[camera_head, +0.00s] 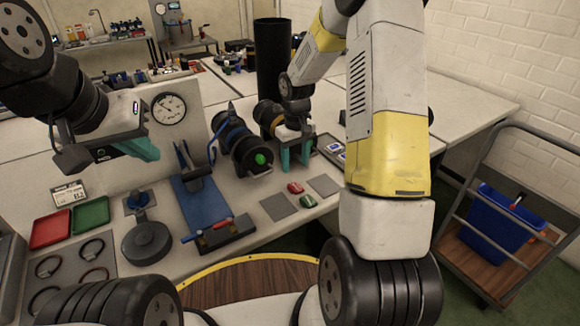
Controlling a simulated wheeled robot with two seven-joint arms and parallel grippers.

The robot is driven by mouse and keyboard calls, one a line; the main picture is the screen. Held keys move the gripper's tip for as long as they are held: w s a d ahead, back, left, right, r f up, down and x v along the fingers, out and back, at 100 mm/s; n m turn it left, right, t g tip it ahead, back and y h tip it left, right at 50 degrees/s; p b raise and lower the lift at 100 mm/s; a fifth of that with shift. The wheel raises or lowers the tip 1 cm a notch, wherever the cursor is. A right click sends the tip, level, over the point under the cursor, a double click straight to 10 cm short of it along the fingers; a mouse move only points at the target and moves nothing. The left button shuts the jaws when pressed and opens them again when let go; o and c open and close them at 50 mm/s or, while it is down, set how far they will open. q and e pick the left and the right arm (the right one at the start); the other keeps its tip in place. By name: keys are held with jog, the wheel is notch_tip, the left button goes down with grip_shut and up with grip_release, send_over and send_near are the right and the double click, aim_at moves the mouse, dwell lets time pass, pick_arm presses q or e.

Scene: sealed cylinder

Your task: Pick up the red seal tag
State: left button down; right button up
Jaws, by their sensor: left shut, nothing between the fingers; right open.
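A small red seal tag (295,187) lies on the pale bench near its front edge, between two grey square pads. A green tag (308,201) lies just in front of it. My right gripper (295,158) points down with its teal fingers open, behind and above the red tag and apart from it. It is beside the dark cylinder (238,140) with a green end, which lies on the bench. My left gripper (143,150) is shut and empty, raised over the left part of the bench, far from the tag.
One grey pad (278,207) lies left of the tags, another (324,186) right. A blue stand (200,199) and a round dark base (147,243) stand further left, near a red tray (51,229) and a green tray (90,215). A cart (500,262) stands at right.

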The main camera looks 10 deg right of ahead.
aim_at(295, 187)
jog(key=shift+w+d+f, duration=0.1)
jog(key=shift+w+f, duration=0.05)
jog(key=shift+f, duration=0.4)
jog(key=f, duration=0.7)
jog(key=shift+s+f, duration=0.2)
jog(key=shift+s, duration=0.05)
jog(key=c, duration=1.1)
jog(key=shift+r, duration=0.15)
